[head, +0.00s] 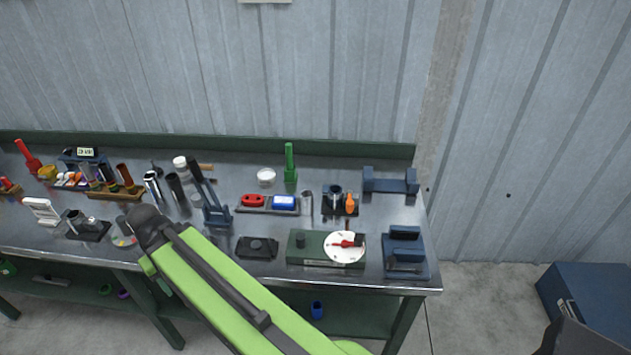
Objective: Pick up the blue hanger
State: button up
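A small bright blue piece (284,202) with a pale edge lies in a dark shallow tray on the metal workbench, right beside a red piece (252,201) with holes. It is the bright blue thing on the bench top that may be the hanger; its exact shape is too small to tell. Another small blue, ring-like or cup-like thing (317,310) is on the lower shelf under the bench. My green arm reaches in from the bottom and ends in a dark rounded joint over the bench's front edge. I see no gripper fingers.
A blue box (590,300) stands on the floor at right.

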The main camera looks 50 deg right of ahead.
aim_at(279, 202)
jog(key=z, duration=0.1)
jog(key=k, duration=0.6)
jog(key=u, duration=1.15)
jog(key=i, duration=1.1)
jog(key=z, duration=2.55)
jog(key=i, duration=0.95)
jog(key=z, duration=0.3)
